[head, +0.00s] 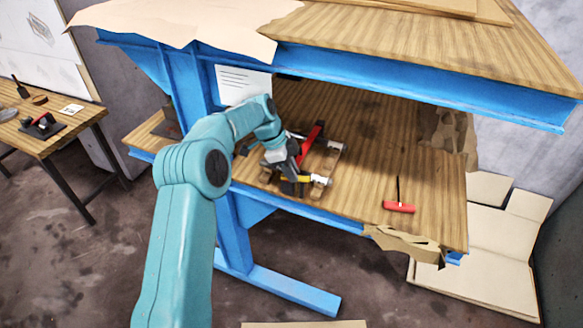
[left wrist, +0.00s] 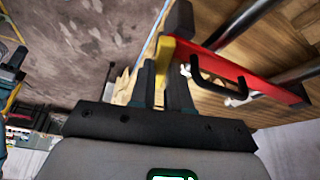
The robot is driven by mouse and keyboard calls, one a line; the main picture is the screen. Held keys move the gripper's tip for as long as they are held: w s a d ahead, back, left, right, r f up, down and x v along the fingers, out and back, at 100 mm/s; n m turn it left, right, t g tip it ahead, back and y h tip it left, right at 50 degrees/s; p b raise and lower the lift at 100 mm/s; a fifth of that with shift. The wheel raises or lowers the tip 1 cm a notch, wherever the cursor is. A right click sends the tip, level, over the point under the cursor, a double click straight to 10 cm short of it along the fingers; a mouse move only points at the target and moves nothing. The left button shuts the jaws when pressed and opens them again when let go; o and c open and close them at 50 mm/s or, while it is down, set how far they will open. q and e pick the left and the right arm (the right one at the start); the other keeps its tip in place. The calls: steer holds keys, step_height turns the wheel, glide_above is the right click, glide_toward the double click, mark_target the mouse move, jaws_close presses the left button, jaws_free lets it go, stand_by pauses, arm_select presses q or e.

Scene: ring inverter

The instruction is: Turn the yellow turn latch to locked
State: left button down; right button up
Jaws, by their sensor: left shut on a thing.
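The ring inverter lies on the lower wooden shelf, with a red bar (head: 312,144) and silver rods and ends (head: 320,180). The yellow turn latch (head: 303,180) shows as a small strip at its near end, partly hidden by my left gripper (head: 291,186). In the left wrist view, the yellow turn latch (left wrist: 165,52) runs down between the fingertips of my left gripper (left wrist: 162,75), which is shut on it. The red bar (left wrist: 240,70) with a black handle (left wrist: 218,78) is just right of the fingers. The latch's exact angle is hard to tell.
The blue-framed bench's upper wooden top (head: 420,40) overhangs the shelf (head: 360,165). A red-handled tool (head: 398,206) lies right of the inverter, with bare shelf between. A blue post (head: 190,85) stands left. Torn cardboard (head: 405,243) hangs at the front edge.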

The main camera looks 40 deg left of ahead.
arm_select(q)
steer(key=shift+w+a+m+g+p, duration=0.1)
steer(key=shift+w+m+g+p, duration=0.15)
steer(key=shift+m+p, duration=0.35)
steer(key=c, duration=1.3)
jaws_free()
steer(key=shift+o, duration=1.1)
steer(key=shift+s, duration=0.15)
